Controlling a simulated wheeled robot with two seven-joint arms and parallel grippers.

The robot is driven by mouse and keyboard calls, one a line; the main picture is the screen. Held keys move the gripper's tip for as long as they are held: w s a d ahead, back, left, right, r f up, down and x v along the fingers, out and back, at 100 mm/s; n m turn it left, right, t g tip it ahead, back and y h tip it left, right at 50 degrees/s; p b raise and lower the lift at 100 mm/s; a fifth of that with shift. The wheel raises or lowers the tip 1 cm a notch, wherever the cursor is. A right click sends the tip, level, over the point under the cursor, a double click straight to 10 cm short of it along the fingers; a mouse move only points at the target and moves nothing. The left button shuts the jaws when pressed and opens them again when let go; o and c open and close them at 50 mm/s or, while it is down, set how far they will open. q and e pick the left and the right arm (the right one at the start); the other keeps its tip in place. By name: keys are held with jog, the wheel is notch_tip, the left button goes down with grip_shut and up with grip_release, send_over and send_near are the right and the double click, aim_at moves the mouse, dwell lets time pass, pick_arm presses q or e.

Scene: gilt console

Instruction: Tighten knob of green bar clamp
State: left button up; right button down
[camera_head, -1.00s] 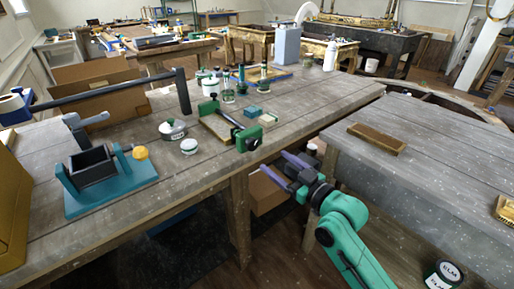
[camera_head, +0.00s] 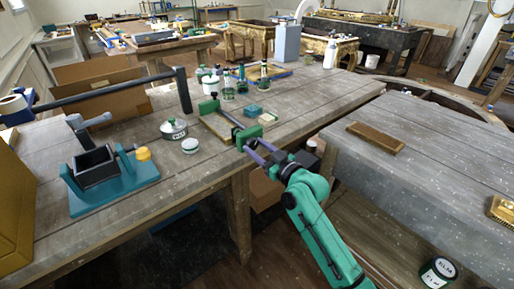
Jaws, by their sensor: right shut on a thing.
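The green bar clamp lies on the wooden workbench near its front edge, with a green far jaw (camera_head: 209,105), a dark bar and a green near end (camera_head: 245,137). A brown board lies beside it. My right gripper (camera_head: 254,148) reaches up from the lower right, its purple fingers at the clamp's near end by the bench edge. It is shut on the clamp's knob, which the fingers largely hide. My left gripper is out of view.
A teal fixture (camera_head: 112,190) with a yellow knob stands at the left. A lidded pot (camera_head: 174,130), a small round tin (camera_head: 190,146) and several jars stand around the clamp. A grey table (camera_head: 440,170) with a brown block (camera_head: 375,138) is at the right.

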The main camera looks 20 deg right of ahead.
jog(key=shift+r+m+p, duration=0.2)
jog(key=shift+m+p, duration=0.5)
jog(key=shift+m, duration=0.2)
jog(key=shift+f+m+p, duration=0.2)
jog(key=shift+m+p, duration=0.1)
jog(key=shift+m, duration=0.5)
jog(key=shift+c, duration=1.5)
grip_release()
jog(key=b+v, duration=0.3)
jog(key=v, duration=1.1)
jog(key=shift+s, duration=0.25)
